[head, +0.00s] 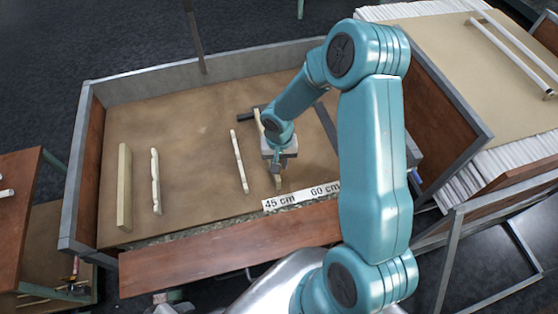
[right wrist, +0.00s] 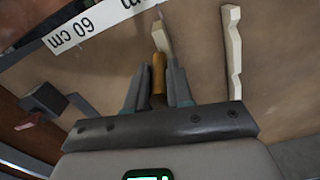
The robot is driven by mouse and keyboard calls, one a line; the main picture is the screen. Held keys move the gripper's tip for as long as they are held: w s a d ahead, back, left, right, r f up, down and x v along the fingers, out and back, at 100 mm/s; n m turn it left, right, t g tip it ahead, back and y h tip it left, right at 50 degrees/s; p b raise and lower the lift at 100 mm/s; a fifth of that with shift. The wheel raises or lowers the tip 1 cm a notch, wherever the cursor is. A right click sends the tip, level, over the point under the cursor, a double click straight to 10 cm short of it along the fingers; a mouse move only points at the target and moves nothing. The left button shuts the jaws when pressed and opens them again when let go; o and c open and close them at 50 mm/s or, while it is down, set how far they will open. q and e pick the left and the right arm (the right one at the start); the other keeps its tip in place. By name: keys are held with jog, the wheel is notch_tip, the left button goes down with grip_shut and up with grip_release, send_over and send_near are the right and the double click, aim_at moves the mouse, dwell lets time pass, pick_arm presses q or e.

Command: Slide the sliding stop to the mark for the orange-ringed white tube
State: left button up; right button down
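A pale wooden bar with a brown upright handle (right wrist: 158,75), which looks like the sliding stop, lies under my right gripper (right wrist: 158,88). Its near end (head: 278,183) shows below the gripper in the head view, close to the white scale strip (head: 300,197) marked 45 cm and 60 cm. The fingers stand on both sides of the handle; whether they touch it is unclear. My right gripper (head: 277,165) is partly hidden by its wrist in the head view. Two white tubes (head: 518,52) lie on the right-hand table; I cannot make out orange rings. My left gripper is out of view.
A notched wooden strip (head: 239,161) lies left of the gripper. A plain wooden bar (head: 125,187) and another notched strip (head: 155,181) stand farther left. A dark bar (head: 327,128) lies right of the gripper. Raised walls enclose the tray (head: 200,140); its middle left is clear.

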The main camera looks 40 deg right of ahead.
jog(key=s+d, duration=0.7)
jog(key=d, duration=0.6)
jog(key=shift+d, duration=0.2)
jog(key=shift+r, duration=0.1)
jog(key=c, duration=1)
grip_release()
jog(key=shift+s+a, duration=0.1)
notch_tip(320, 180, up, 16)
jog(key=shift+r+b, duration=0.15)
jog(key=shift+b, duration=0.15)
